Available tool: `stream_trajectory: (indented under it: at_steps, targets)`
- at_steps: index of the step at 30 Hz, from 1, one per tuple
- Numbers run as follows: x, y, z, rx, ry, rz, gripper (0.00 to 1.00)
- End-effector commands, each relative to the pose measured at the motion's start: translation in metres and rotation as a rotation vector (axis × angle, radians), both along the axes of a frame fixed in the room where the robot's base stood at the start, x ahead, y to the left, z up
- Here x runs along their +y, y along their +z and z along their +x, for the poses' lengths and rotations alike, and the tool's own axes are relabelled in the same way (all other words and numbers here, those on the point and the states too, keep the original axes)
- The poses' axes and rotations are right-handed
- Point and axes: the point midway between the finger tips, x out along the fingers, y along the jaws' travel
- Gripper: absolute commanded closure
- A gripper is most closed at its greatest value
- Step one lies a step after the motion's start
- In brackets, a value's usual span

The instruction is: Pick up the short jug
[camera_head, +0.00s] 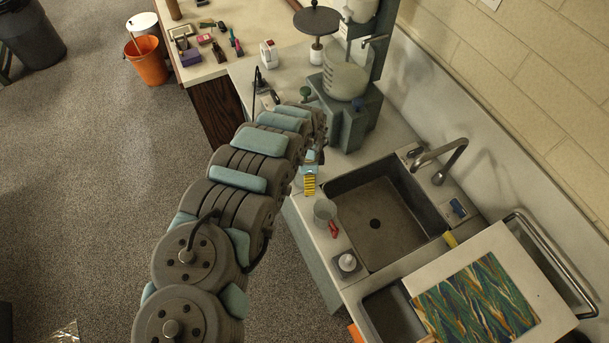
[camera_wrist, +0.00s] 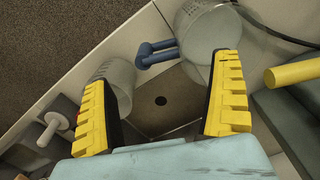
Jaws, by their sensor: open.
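A grey translucent jug (camera_wrist: 205,32) with a blue handle (camera_wrist: 156,50) shows at the top of the wrist view. I take it as the short jug, though its height is hard to judge from this angle. Its handle points left, into the space between my fingers, and the right fingertip overlaps its lower edge. My gripper (camera_wrist: 165,75) is open and empty, with yellow ridged fingers. In the head view my gripper (camera_head: 310,185) is over the counter by the sink's far left corner. I cannot make out the blue-handled jug there; my arm may hide it.
A translucent grey cup (camera_head: 325,210) stands on the counter left of the sink (camera_head: 385,245); it also shows beside my left finger (camera_wrist: 118,78). Near it are a red item (camera_head: 333,230) and a white-topped dispenser (camera_head: 347,262). A grey-green machine (camera_head: 350,125) stands beyond.

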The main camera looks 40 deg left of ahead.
Motion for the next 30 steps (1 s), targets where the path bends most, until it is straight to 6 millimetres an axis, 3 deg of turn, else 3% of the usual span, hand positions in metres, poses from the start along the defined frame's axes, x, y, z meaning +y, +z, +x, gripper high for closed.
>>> stream_trajectory:
  at_steps: [8,30]
  targets:
    - [0.001,-0.005,0.000,-0.001,0.001,0.000,0.07]
    - [0.002,-0.046,-0.002,-0.003,0.001,0.000,0.07]
